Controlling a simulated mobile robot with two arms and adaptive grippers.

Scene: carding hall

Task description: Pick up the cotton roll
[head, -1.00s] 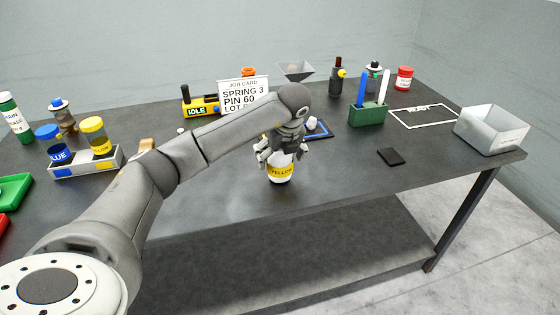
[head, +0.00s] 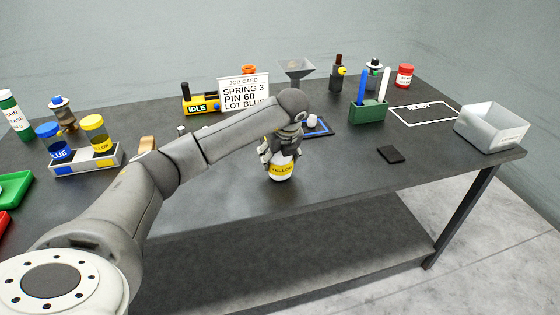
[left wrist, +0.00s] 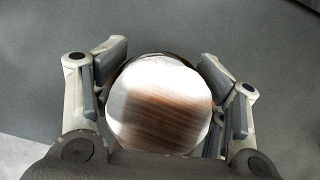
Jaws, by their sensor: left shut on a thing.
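My left gripper (head: 281,157) is shut on a white container with a yellow band reading YELLOW (head: 281,171), gripping its upper part from above. The container stands upright near the front edge of the table. In the left wrist view the fingers sit on both sides of its round, shiny top (left wrist: 158,105). A small white piece (head: 312,119) lies on a dark blue-edged tray (head: 321,132) behind the gripper; I cannot tell whether it is the cotton roll. My right gripper is not in view.
A job card (head: 243,94) stands behind my arm. A rack (head: 86,162) with blue- and yellow-lidded jars is at left. A green holder (head: 368,115), a flat black block (head: 390,154) and a clear bin (head: 490,130) are at right.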

